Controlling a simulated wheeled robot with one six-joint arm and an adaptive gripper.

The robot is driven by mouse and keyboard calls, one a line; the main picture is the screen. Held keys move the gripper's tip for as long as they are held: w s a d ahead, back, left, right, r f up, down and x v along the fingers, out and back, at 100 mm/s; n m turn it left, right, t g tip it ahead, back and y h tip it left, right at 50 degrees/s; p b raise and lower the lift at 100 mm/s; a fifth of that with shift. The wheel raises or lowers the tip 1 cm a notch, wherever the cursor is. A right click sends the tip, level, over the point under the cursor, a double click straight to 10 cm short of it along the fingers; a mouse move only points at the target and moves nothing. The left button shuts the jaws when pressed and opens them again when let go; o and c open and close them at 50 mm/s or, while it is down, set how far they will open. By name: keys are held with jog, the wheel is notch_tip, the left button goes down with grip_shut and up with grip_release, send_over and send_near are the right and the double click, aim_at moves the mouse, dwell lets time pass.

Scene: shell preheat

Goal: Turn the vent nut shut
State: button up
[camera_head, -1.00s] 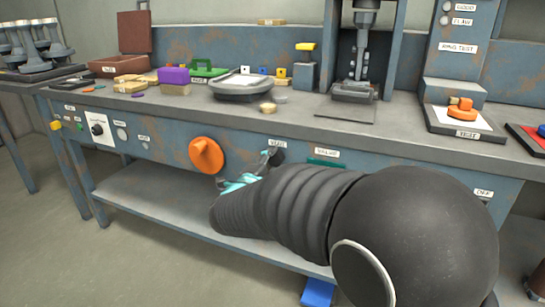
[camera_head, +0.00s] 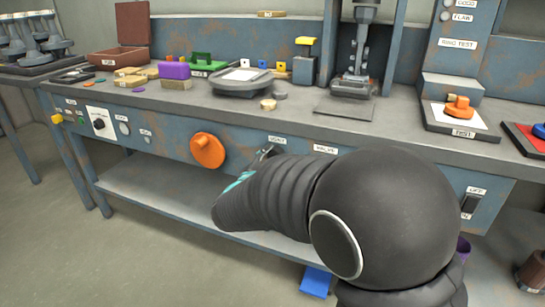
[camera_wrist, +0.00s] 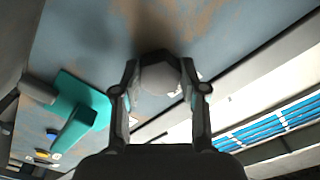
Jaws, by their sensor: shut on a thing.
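The vent nut (camera_wrist: 160,79) is a grey, faceted nut on the blue panel in the wrist view. My gripper (camera_wrist: 161,72) is shut on it, with one finger on each side. In the head view my gripper (camera_head: 264,153) is at the bench's front panel, just below the VENT label (camera_head: 277,140). My own arm hides most of it and the nut there. How far the nut is turned cannot be told.
An orange knob (camera_head: 207,150) sits on the panel left of my gripper. A teal handle (camera_wrist: 80,115) stands out from the panel near the nut in the wrist view. The VALVE label (camera_head: 325,149) is right of my gripper. A lower shelf (camera_head: 160,192) runs beneath.

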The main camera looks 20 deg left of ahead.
dwell(0.3)
jog(key=o, duration=1.1)
jog(key=shift+o, duration=0.2)
jog(key=s+a, duration=0.1)
jog(key=s, duration=1.1)
